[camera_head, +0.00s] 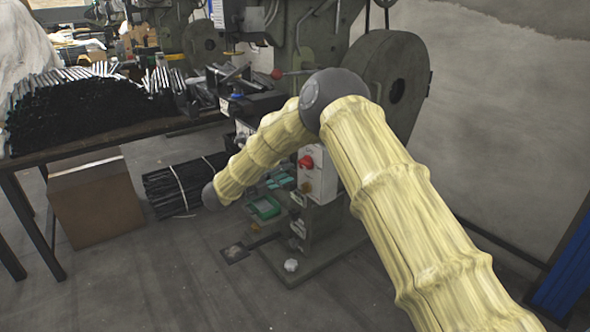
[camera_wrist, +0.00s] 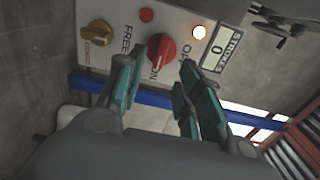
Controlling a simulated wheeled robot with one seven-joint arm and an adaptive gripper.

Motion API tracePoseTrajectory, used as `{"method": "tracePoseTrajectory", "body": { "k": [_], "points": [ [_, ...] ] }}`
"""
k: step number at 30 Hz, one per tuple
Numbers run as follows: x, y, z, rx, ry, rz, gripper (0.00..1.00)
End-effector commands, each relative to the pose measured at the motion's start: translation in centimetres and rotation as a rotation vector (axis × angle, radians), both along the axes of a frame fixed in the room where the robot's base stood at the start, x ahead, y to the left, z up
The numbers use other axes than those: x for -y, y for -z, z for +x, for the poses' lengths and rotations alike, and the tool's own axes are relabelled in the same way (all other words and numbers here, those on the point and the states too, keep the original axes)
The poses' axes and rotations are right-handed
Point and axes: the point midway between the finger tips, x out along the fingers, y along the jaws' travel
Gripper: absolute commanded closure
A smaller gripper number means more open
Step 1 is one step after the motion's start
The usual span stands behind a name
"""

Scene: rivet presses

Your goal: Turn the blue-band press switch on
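A grey switch panel (camera_wrist: 185,20) fills the top of the wrist view. It carries a red rotary knob (camera_wrist: 161,49) with lettering beside it, including "ON", and a yellow knob (camera_wrist: 98,33) to its left. A blue strip (camera_wrist: 152,97) runs across behind my fingers, below the panel. My gripper (camera_wrist: 160,75) is open and empty, with its two teal-padded fingers apart and pointing toward the panel, below the red knob. In the head view, a pale panel with a red knob (camera_head: 306,161) shows on the press (camera_head: 322,225).
The panel also has a small red button (camera_wrist: 146,15), a lit lamp (camera_wrist: 198,32) and a strokes counter (camera_wrist: 219,48). A bench (camera_head: 110,138) with black rods stands left, above a cardboard box (camera_head: 95,205) and a rod bundle (camera_head: 180,187). The front floor is clear.

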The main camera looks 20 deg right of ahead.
Motion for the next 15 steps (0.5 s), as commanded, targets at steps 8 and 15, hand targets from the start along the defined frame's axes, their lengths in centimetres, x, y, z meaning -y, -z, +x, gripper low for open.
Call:
{"method": "tracePoseTrajectory", "body": {
  "k": [8, 15],
  "points": [
    [-3.9, 0.0, -1.4, 0.000, 0.000, 0.000, 0.64],
    [-5.1, 0.0, -1.8, 0.001, 0.000, 0.000, 0.64]
  ]
}}
